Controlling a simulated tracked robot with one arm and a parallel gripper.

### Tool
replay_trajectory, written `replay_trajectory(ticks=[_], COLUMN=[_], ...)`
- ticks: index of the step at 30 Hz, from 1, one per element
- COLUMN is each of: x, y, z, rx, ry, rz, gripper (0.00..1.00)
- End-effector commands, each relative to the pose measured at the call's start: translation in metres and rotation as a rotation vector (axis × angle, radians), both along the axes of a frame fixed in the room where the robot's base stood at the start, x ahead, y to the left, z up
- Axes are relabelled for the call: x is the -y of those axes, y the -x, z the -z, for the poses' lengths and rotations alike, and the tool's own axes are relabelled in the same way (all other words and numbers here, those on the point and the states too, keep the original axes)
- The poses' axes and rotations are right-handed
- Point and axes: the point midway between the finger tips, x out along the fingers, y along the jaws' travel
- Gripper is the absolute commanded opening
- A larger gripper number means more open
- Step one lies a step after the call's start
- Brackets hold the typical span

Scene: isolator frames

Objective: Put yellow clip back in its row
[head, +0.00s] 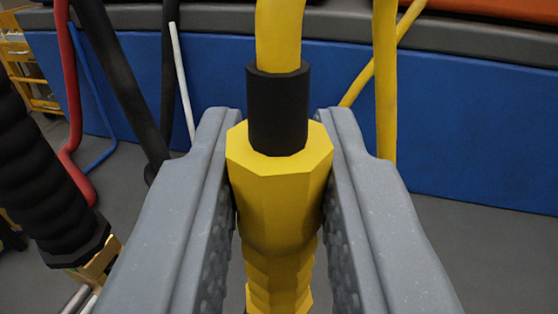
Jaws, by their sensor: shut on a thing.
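The yellow clip (278,190) is a faceted yellow body with a black collar (278,108) at its top and a thick yellow cable (279,35) rising out of view. My gripper (279,165) is shut on the clip's body, one grey finger on each side. The clip is held upright in the middle of the head view, and its lower end runs off the bottom edge. No row of clips can be made out for certain.
Another yellow cable (385,90) hangs at right. Red (72,100), black (120,75) and white (183,80) cables hang at left. A black ribbed connector (45,175) is close at left. A blue panel (460,140) stands behind, above grey floor (470,250).

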Motion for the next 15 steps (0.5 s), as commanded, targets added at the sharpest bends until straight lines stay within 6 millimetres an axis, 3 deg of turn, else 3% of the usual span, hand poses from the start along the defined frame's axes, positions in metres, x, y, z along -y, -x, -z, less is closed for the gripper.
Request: replay_trajectory(ticks=[11,12,14,15], x=[0.0001,0.0001,0.0001,0.0001], y=[0.0001,0.0000,0.0001,0.0001], z=[0.0080,0.0080,0.0076,0.0076], rx=[0.000,0.000,0.000,0.000], ry=[0.000,0.000,0.000,0.000], rz=[0.000,0.000,0.000,0.000], gripper=[0.00,0.25,0.42,0.45])
